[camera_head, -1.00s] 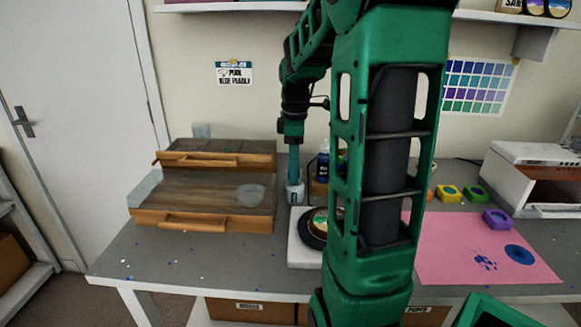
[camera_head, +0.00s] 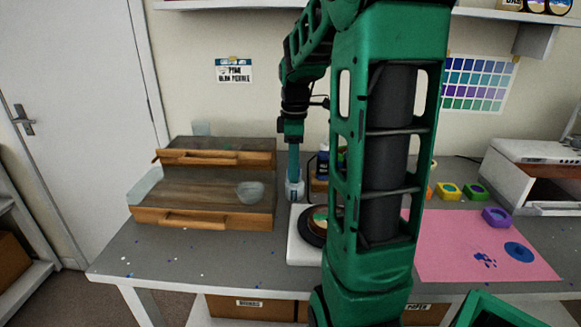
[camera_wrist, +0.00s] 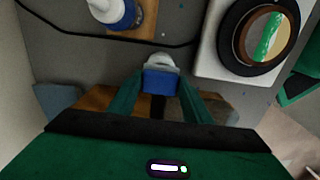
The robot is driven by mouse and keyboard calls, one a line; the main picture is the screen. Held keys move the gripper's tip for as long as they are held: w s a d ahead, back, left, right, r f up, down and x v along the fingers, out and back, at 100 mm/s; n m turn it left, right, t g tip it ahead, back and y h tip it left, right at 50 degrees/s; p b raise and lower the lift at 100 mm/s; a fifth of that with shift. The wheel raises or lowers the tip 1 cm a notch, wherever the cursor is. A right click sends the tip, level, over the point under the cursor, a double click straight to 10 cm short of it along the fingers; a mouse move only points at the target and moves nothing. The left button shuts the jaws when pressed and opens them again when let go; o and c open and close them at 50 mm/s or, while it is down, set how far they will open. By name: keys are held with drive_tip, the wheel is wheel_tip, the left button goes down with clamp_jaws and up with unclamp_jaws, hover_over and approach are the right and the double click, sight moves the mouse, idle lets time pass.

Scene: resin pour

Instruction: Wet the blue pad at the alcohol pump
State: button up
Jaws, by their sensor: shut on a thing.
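The blue pad (camera_wrist: 160,82) is gripped between the two green fingers of my gripper (camera_wrist: 160,92) in the wrist view. The whitish top of the alcohol pump (camera_wrist: 163,60) shows right at the pad's far edge. I cannot tell whether the pad touches it. In the head view my gripper (camera_head: 294,172) points straight down at the pump (camera_head: 294,190), a small pale container on the table beside the wooden drawers. The pad is hidden in the head view.
A blue bottle with a white top (camera_wrist: 115,12) stands close to the pump. A white scale-like block with a round dark disc (camera_head: 303,247) sits in front. Wooden drawers (camera_head: 200,218) are on the left, and a pink sheet (camera_head: 450,262) with blue prints on the right.

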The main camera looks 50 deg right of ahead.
drive_tip(key=shift+r, duration=3.45)
